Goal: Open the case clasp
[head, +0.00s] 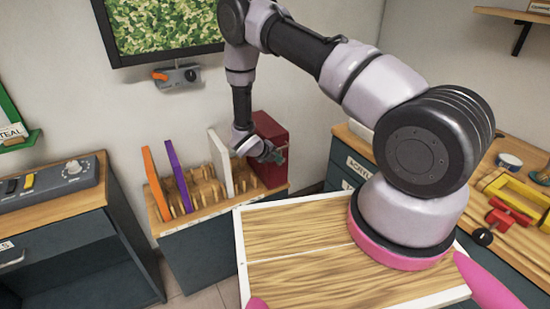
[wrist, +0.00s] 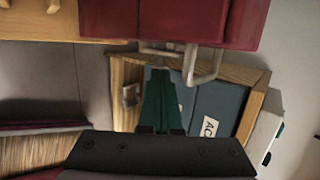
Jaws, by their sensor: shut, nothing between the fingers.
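The dark red case (head: 272,138) stands upright at the right end of the wooden rack in the head view. In the wrist view the case (wrist: 105,18) fills the top. A bent grey metal part (wrist: 208,70) sticks out from its edge; I cannot tell whether it is the clasp or a handle. My gripper (head: 278,157) is in front of the case. In the wrist view my gripper's green fingers (wrist: 160,74) are shut and empty, their tips close beside the metal part. I cannot tell whether they touch it.
The rack (head: 190,193) holds an orange panel (head: 156,183), a purple panel (head: 178,175) and a white panel (head: 218,160) left of the case. A drawer bench (head: 352,165) stands to the right. A control box (head: 177,77) is on the wall above.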

